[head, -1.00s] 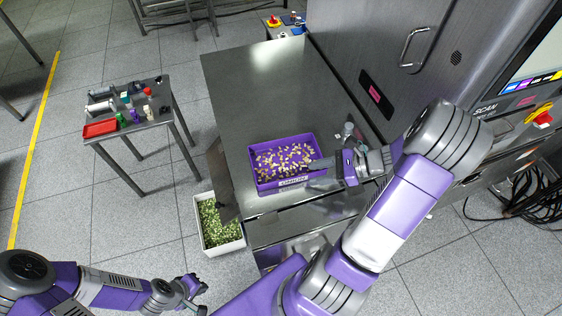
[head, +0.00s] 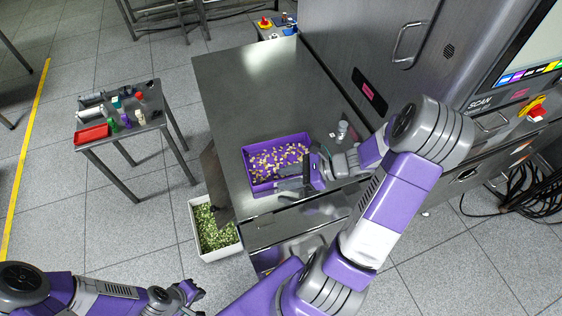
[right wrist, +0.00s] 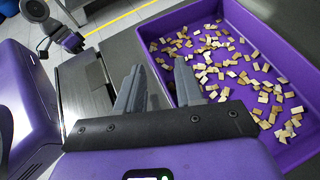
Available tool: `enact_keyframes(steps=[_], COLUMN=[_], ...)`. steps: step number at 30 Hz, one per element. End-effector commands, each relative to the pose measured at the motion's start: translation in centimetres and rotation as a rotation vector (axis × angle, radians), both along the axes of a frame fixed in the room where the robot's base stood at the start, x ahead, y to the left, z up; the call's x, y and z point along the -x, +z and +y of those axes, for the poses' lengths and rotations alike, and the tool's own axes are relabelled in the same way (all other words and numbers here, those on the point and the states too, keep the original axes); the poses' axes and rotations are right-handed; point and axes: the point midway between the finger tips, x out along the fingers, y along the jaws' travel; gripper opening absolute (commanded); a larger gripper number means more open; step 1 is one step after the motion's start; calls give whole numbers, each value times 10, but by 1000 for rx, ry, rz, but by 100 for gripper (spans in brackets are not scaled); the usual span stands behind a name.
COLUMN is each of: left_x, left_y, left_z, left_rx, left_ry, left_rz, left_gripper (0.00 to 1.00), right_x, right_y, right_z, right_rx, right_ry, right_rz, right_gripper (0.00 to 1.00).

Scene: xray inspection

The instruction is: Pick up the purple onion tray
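The purple onion tray (head: 250,162) sits on the steel table, filled with small pale pieces. It also shows in the right wrist view (right wrist: 215,12). My right gripper (head: 292,183) is at the tray's front right, low by its near wall. In the right wrist view my right gripper (right wrist: 160,68) is open, one finger outside the tray wall and the other over the inside; contact with the wall cannot be told. My left gripper (head: 192,292) is far from the tray, at lower left over the floor, its fingers apart and empty.
The steel table (head: 245,80) is clear behind the tray. A white bin of green pieces (head: 215,240) stands on the floor to its left. A small side table (head: 150,128) holds a red tray and bottles. The grey machine (head: 350,40) borders the right.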

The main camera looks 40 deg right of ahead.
Motion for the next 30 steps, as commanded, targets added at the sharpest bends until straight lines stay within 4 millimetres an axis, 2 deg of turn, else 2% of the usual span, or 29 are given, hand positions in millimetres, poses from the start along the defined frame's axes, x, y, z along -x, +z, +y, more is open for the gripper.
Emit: enact_keyframes(steps=[1,6,7,20,23,30], left_x=[0,0,0,0,0,0], left_y=[0,0,0,2,6,20], left_z=[0,0,0,0,0,0], left_rx=[0,0,0,0,0,0], left_ry=[0,0,0,0,0,0], left_rz=[0,0,0,0,0,0], left_gripper=[0,0,0,0,0,0], right_x=[0,0,0,0,0,0], right_y=[0,0,0,5,19,69], right_z=[0,0,0,-1,-1,0], right_rx=[0,0,0,3,5,6], right_ry=[0,0,0,0,0,3], right_rz=[0,0,0,0,-3,-5], right_gripper=[28,2,0,0,0,0])
